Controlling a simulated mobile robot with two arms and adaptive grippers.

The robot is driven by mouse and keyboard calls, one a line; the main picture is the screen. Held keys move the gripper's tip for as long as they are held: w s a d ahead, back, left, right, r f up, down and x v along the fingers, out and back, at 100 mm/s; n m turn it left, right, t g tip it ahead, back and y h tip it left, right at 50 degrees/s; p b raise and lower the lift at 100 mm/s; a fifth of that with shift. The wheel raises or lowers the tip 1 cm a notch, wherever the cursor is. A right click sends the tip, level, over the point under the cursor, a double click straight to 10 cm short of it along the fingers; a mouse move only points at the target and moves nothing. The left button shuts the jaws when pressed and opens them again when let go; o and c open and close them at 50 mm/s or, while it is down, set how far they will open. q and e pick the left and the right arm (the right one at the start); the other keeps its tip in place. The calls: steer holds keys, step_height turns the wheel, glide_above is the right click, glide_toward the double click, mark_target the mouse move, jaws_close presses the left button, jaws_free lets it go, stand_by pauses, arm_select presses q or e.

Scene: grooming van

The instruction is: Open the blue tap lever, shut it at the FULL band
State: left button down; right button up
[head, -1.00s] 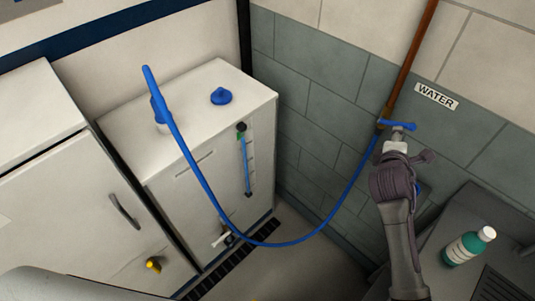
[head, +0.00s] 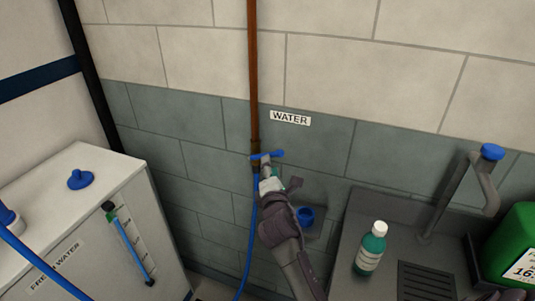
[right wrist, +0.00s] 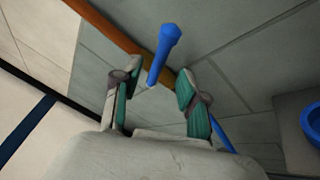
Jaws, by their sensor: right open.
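The blue tap lever (head: 266,155) sits on the copper pipe by the WATER label, lying crosswise to the pipe in the head view. My right gripper (head: 265,172) is open just in front of it. In the right wrist view the lever (right wrist: 163,52) shows between and beyond the spread fingertips (right wrist: 152,92), with no clear contact. The white fresh water tank (head: 95,195) stands at lower left. Its sight gauge (head: 132,250) shows a blue column rising to about a green band (head: 112,217) near the top. My left gripper is out of view.
A blue hose (head: 246,240) hangs below the tap; another stretch (head: 40,266) crosses the tank's front. A blue cap (head: 81,179) lies on the tank. A blue cup (head: 305,215), a green-capped-white bottle (head: 371,250) and a grey counter (head: 400,225) are right of my arm.

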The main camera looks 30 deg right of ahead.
steer(key=x, duration=0.6)
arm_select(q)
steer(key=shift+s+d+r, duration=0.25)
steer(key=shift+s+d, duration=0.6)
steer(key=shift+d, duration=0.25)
arm_select(e)
steer(key=shift+w+d, duration=0.1)
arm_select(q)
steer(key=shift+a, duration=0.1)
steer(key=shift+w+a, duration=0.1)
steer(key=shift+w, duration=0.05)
arm_select(e)
jaws_close()
